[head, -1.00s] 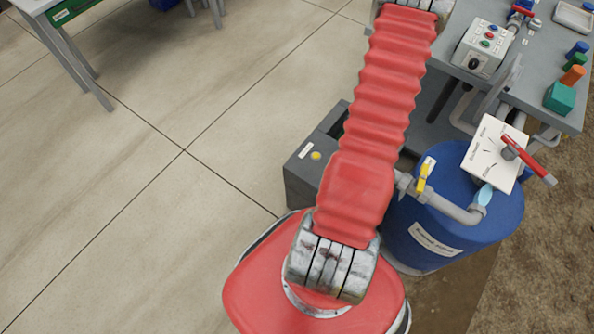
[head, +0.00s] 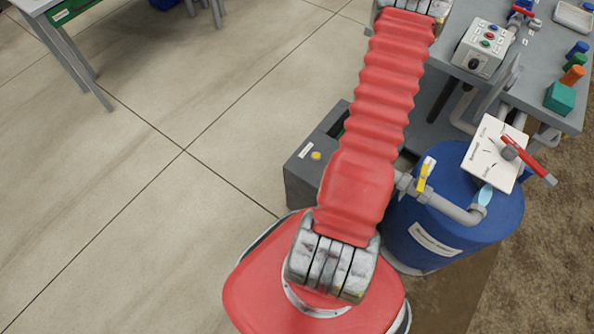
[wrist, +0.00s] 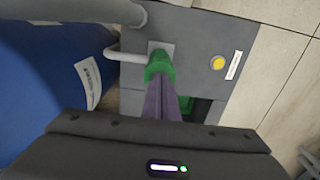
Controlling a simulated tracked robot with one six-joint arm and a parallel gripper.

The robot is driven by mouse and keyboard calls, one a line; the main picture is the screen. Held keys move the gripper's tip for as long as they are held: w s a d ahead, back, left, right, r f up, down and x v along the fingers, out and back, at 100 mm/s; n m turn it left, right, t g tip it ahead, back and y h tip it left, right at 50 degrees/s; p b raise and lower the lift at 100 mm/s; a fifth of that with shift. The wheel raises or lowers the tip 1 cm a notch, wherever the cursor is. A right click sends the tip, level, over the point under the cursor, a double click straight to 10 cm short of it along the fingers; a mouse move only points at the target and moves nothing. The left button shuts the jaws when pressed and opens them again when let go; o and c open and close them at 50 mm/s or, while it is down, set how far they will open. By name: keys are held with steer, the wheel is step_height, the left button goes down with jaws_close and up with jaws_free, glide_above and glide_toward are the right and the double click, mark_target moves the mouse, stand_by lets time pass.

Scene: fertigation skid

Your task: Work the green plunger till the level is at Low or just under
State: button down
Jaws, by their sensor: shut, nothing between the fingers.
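The green plunger (wrist: 158,67) shows in the wrist view, on a light plate on top of a grey box (wrist: 205,45). My gripper (wrist: 162,86) has its two purple fingers together, with nothing held between them. The fingertips are over the near side of the plunger and look close to it or against it; I cannot tell which. In the head view the same grey box (head: 305,180) is partly behind my red arm, which hides the plunger. I cannot make out a level or a Low mark in either view.
A blue barrel (head: 425,238) with a pipe and yellow valve handle (head: 424,176) stands right of the box. A white dial plate (head: 492,152) with a red lever (head: 530,162) is above it. A grey bench (head: 490,85) carries a control box (head: 482,50). Open floor lies left.

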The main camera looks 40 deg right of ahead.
steer(key=shift+r, duration=3.05)
steer(key=shift+f, duration=0.15)
steer(key=shift+f, duration=3.25)
steer(key=shift+r, duration=3.45)
steer(key=shift+a, duration=0.1)
